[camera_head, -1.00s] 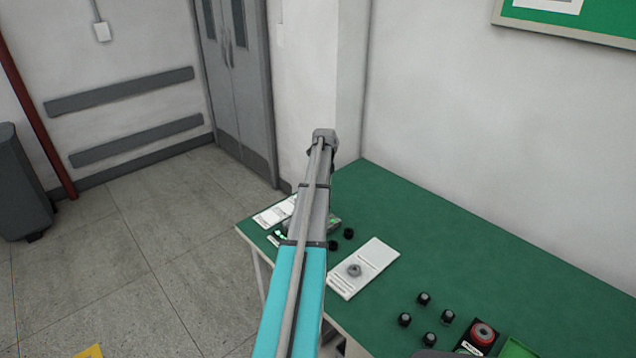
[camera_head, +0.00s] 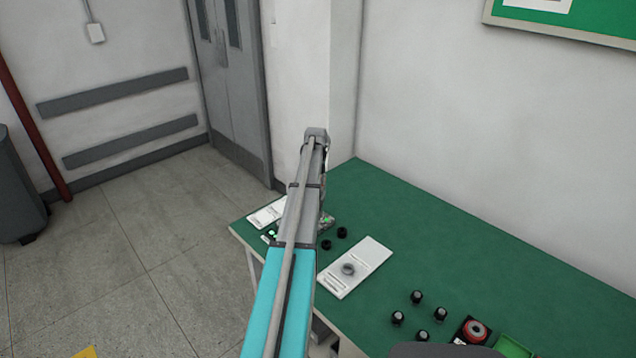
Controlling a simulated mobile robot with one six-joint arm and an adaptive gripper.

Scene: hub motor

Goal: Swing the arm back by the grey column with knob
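My arm, with a teal lower link and a grey upper link, reaches up across the middle of the picture, over the table's left end. My gripper is not visible; the arm's far end hides what lies behind it. I cannot make out a grey column with a knob for certain. A small grey round piece (camera_head: 348,269) sits on a white slotted plate (camera_head: 368,258) on the green table (camera_head: 450,230), right of my arm.
Several black knobs (camera_head: 415,297) stand on the table's near part. Beside them are a red ring in a black holder (camera_head: 475,332) and a green tray (camera_head: 513,345). A white sheet (camera_head: 266,214) lies at the left end. The table's back right is clear. Double doors (camera_head: 228,80) stand behind.

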